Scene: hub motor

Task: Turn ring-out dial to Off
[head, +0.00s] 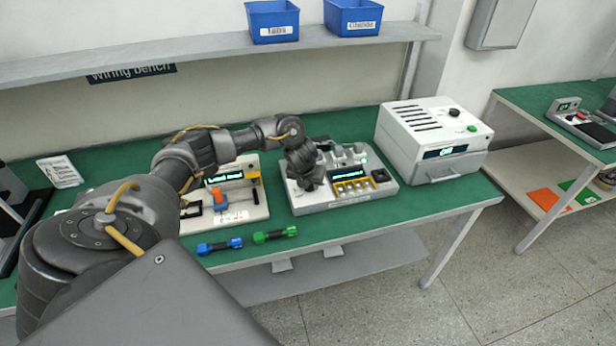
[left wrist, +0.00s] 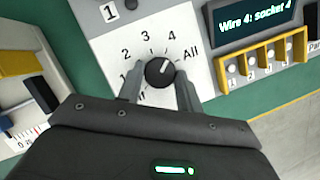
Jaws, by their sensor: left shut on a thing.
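The ring-out dial (left wrist: 160,73) is a round black knob on a white plate (left wrist: 122,35) marked 1, 2, 3, 4 and All, with a partly hidden label at lower left. Its white pointer line slants up and right, between 4 and All. My left gripper (left wrist: 159,84) has one finger on each side of the knob and is shut on it. In the head view my left gripper (head: 308,180) reaches down over the grey ring-out unit (head: 312,205), and the dial is hidden behind it. My right gripper is not in view.
The unit's display (left wrist: 255,22) reads "Wire 4: socket 4", above a yellow-framed row of sockets (left wrist: 262,62). A white boxy machine (head: 425,130) stands to the right. Another fixture (head: 235,195) stands to the left. A blue (head: 219,246) and a green (head: 274,234) tool lie in front.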

